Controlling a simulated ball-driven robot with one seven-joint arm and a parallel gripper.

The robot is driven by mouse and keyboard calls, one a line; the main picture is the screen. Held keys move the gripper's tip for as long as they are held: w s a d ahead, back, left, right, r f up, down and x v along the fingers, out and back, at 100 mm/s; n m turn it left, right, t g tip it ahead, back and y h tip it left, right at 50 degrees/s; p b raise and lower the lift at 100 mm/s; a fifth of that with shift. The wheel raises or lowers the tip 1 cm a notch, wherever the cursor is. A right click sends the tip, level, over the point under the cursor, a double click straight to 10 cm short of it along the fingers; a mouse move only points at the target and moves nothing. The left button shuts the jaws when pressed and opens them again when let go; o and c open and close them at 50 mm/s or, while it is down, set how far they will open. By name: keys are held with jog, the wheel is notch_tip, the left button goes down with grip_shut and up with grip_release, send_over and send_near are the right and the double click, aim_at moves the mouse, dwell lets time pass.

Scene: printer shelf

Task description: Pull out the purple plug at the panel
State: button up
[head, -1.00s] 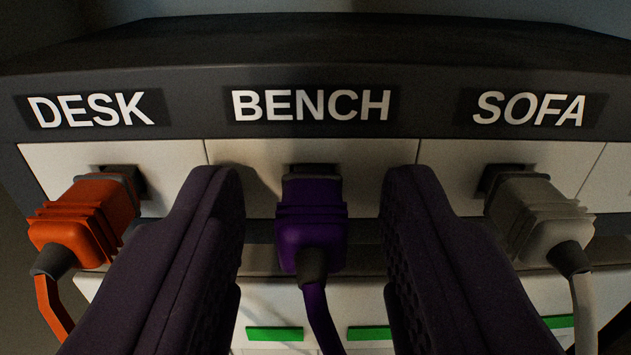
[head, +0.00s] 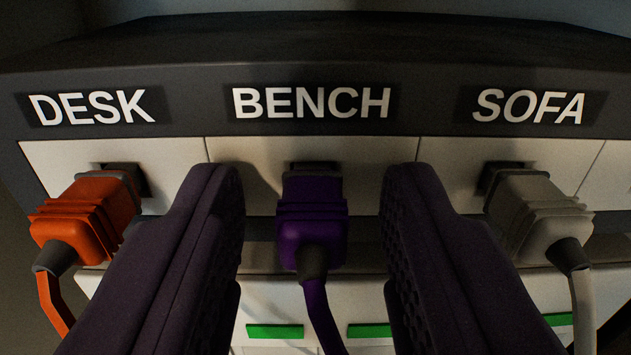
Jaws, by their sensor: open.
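The purple plug (head: 311,220) sits at the panel's middle socket, under the BENCH label (head: 312,103). Its purple cable (head: 321,315) hangs down from a dark collar. My gripper (head: 313,185) is open, with one dark finger on each side of the plug. A gap shows between the plug and each finger, so neither finger touches it. The fingertips reach up to about the level of the socket. The plug's prongs are hidden.
An orange plug (head: 91,217) sits under DESK (head: 92,107), left of my left finger. A grey plug (head: 540,215) sits under SOFA (head: 530,106), right of my right finger. White panels with green strips (head: 275,331) lie below.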

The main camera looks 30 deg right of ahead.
jog(key=shift+b, duration=0.55)
grip_shut()
jog(key=shift+f, duration=0.15)
jog(key=shift+s+a+b, duration=0.1)
jog(key=shift+s+b, duration=0.15)
jog(key=shift+b, duration=0.05)
jog(key=shift+b+v, duration=1.65)
jog(key=shift+v, duration=1.1)
